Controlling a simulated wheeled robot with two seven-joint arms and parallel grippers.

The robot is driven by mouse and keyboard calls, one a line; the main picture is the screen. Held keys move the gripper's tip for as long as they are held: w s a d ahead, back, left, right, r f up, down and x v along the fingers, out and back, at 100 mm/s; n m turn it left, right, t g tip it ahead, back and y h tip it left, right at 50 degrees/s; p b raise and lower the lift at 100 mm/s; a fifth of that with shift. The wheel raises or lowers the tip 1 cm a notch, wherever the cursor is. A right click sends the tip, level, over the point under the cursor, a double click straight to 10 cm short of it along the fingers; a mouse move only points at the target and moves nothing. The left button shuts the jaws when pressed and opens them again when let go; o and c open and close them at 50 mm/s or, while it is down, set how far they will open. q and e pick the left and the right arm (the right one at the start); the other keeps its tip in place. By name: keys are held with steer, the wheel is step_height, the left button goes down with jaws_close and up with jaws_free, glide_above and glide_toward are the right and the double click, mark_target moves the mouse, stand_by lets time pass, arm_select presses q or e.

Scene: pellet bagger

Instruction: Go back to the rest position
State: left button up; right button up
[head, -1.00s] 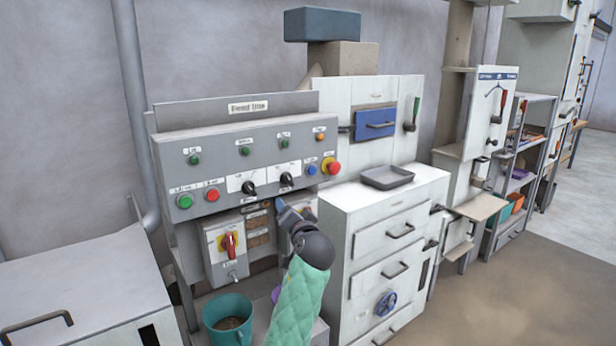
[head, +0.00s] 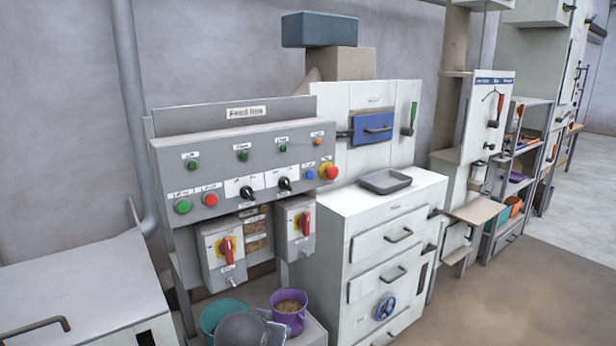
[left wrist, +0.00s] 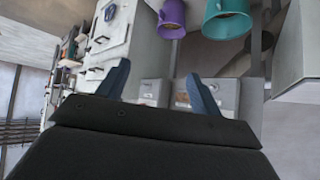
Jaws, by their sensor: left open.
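My left gripper (left wrist: 157,88) is open in the left wrist view, its two blue fingers apart with nothing between them. In the head view only a grey rounded part of my left arm shows at the bottom edge, in front of the buckets and below the control panel (head: 240,170); the fingers are not clear there. The gripper is clear of the panel, and both red-handled switches, the left one (head: 226,250) and the right one (head: 305,222), are in full view with handles about upright. My right gripper is in neither view.
A purple bucket (head: 288,318) with pellets and a teal bucket (head: 210,314) stand close by my left arm; the arm partly hides the teal one. A white drawer cabinet (head: 365,240) with a grey tray (head: 385,181) stands to the right. A white-topped box (head: 70,285) is at the left.

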arm_select(q)
steer(key=s+a+f+g, duration=0.2)
steer(key=s+f+g, duration=0.1)
steer(key=s+f, duration=0.9)
steer(key=s+a+f+g, duration=0.3)
steer(key=s+f, duration=0.9)
steer(key=s, duration=1)
steer(key=shift+a+f+g, duration=0.25)
steer(key=shift+f+g, duration=0.05)
steer(key=shift+g, duration=0.3)
